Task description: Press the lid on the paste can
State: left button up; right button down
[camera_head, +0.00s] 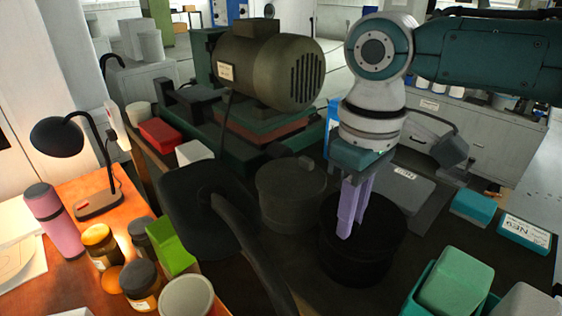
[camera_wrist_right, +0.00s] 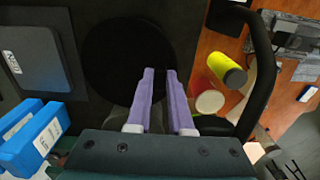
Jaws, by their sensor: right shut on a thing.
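A large black round can (camera_head: 365,265) stands on the dark bench, below and around my right gripper (camera_head: 348,235) in the head view. In the right wrist view its dark round top (camera_wrist_right: 125,55) lies under the fingers. My right gripper, seen there too (camera_wrist_right: 160,72), points down at this top with its purple fingers a small gap apart. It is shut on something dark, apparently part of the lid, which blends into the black. I cannot tell where lid and can meet, or whether the lid is seated. My left gripper is not in view.
A dark grey pot (camera_head: 285,200) stands left of the can. A large motor (camera_head: 265,68) is behind. Teal boxes (camera_head: 455,280) and a grey flat case (camera_head: 400,188) crowd the right.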

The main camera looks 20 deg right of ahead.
jog(key=shift+p, duration=0.4)
dwell(0.5)
jog(key=c, duration=1)
grip_release()
jog(key=o, duration=0.7)
jog(key=shift+o, duration=0.2)
notch_tip(320, 180, up, 7)
jog(key=p, duration=0.8)
